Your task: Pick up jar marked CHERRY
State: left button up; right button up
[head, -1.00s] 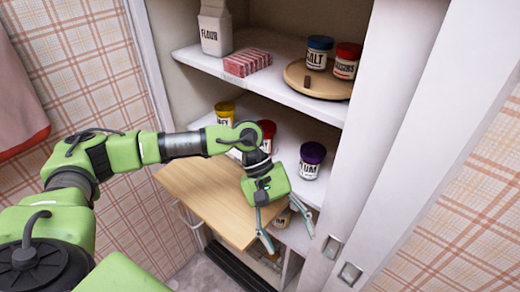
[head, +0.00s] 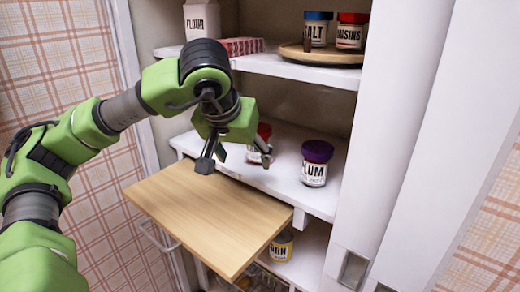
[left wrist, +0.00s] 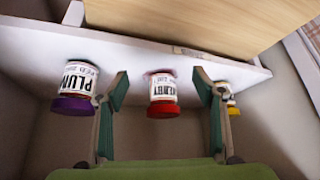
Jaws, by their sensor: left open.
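The red-lidded jar (left wrist: 163,94) is on the middle shelf. It appears upside down in the left wrist view, with a blurred label that seems to read CHERRY. In the head view the jar (head: 265,131) is partly hidden behind my left gripper (head: 236,163). The left gripper is open and empty, fingers pointing down and forward at the shelf. In the left wrist view its fingers (left wrist: 161,76) frame the jar left and right, with gaps on both sides. My right gripper is not in view.
A purple-lidded PLUM jar (head: 314,163) stands right of the red-lidded jar. A yellow-lidded jar (left wrist: 232,108) is on its other side. A wooden board (head: 207,212) juts out below the shelf. The upper shelf (head: 290,68) hangs above.

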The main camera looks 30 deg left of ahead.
pick_arm(q)
jog(key=w+a, duration=0.1)
jog(key=w, duration=0.2)
jog(key=w+a, duration=0.1)
jog(key=w, duration=0.5)
jog(key=shift+a, duration=0.4)
jog(key=x, duration=0.4)
jog(key=shift+f+b, duration=0.15)
jog(key=shift+b, duration=0.2)
jog(key=shift+w+a+f, duration=0.1)
jog(key=shift+w+f, duration=0.2)
jog(key=shift+f, duration=0.05)
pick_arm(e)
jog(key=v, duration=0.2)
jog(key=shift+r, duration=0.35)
pick_arm(q)
jog(key=c, duration=1.5)
